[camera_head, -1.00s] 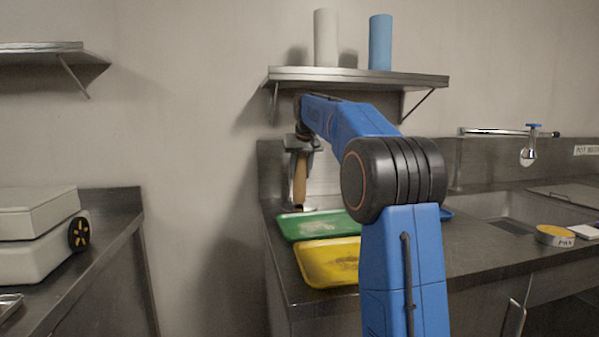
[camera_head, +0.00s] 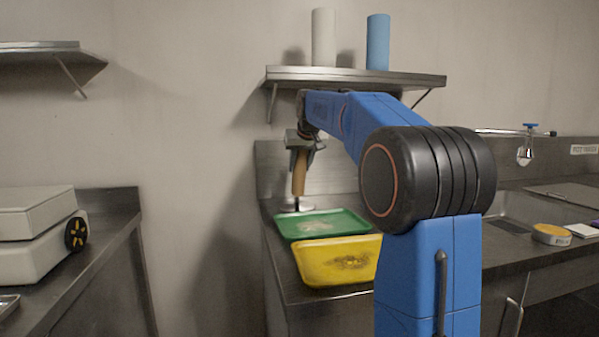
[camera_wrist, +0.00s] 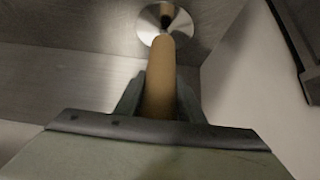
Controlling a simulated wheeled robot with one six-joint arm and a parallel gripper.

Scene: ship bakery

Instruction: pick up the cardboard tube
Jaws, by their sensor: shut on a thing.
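The brown cardboard tube (camera_head: 299,174) hangs nearly upright, slightly tilted, below my gripper (camera_head: 304,146) at the back left corner of the steel counter. My gripper is shut around its upper part. In the wrist view the tube (camera_wrist: 162,75) runs away from between the two fingers (camera_wrist: 159,98). Its far end points at a shiny round metal base (camera_wrist: 164,22), which also shows in the head view (camera_head: 296,208). A thin dark rod shows between the tube's lower end and this base. I cannot tell whether the tube is still around the rod.
A green tray (camera_head: 322,223) and a yellow tray (camera_head: 338,262) lie on the counter (camera_head: 300,290) just in front. A wall shelf (camera_head: 355,77) bearing a white roll (camera_head: 323,38) and a blue roll (camera_head: 378,42) is close above my arm. A sink is at right.

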